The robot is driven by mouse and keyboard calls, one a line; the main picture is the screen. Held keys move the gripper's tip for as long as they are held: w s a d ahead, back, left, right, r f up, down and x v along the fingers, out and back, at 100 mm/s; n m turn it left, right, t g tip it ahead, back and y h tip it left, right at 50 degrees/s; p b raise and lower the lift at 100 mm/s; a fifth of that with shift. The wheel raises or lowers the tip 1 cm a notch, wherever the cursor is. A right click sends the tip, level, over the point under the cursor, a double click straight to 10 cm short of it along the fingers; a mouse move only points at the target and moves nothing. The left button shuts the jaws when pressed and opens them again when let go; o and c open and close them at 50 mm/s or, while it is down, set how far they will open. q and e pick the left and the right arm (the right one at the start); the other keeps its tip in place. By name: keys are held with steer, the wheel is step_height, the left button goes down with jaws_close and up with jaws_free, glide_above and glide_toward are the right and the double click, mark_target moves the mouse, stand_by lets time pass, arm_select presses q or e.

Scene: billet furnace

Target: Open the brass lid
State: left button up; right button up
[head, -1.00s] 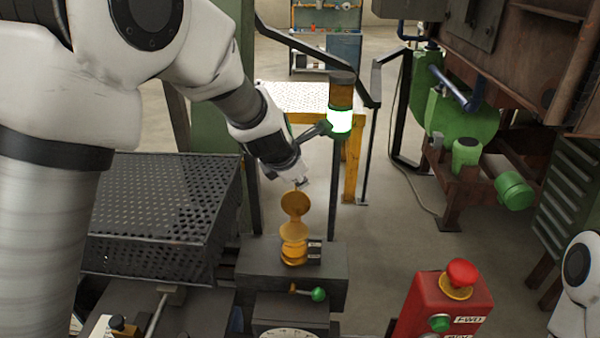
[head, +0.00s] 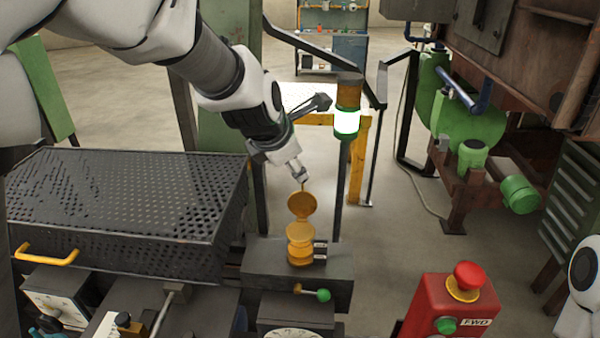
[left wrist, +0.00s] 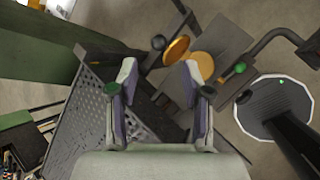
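The brass lid (head: 302,205) is a round disc standing raised, tilted up behind the round brass port (head: 299,245) on a dark grey block (head: 320,262). In the left wrist view the lid (left wrist: 177,50) shows beside the flat brass top of the port (left wrist: 203,64). My left gripper (head: 300,177) is just above the lid's upper edge; I cannot tell whether it touches. In the left wrist view my left gripper (left wrist: 158,74) has its fingers apart, with nothing held between them. My right gripper is out of view.
A perforated dark box (head: 120,205) stands left of the block. A stack light (head: 346,120) on a pole stands close behind the lid. A green-knobbed handle (head: 322,295) sticks out below the port. A red button box (head: 448,305) is at front right.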

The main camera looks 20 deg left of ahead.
arm_select(q)
steer(key=shift+v, duration=1.2)
steer(key=shift+w+r, duration=0.1)
steer(key=c, duration=0.5)
steer(key=shift+w+a+r+t, duration=0.2)
steer(key=shift+w+r+t, duration=0.2)
steer(key=shift+w+r, duration=0.1)
jaws_close()
step_height(320, 180, up, 6)
steer(key=m+t, duration=0.4)
glide_above(302, 195)
steer(key=a, duration=0.2)
steer(key=w+d+r+m+t+h, duration=0.2)
steer(key=w+r+m+h, duration=0.1)
steer(key=r+m+h, duration=0.15)
steer(key=s+a+f+m+g+h+b, duration=0.2)
steer(key=a+f+m+h+b, duration=0.3)
steer(key=f, duration=0.6)
steer(key=s+a+f+m+g+h, duration=0.2)
steer(key=a+f+m+h, duration=0.2)
steer(key=a+f, duration=0.5)
steer(key=s+d+f+p+x, duration=0.1)
steer(key=x, duration=1.1)
steer(key=shift+s+f, duration=0.25)
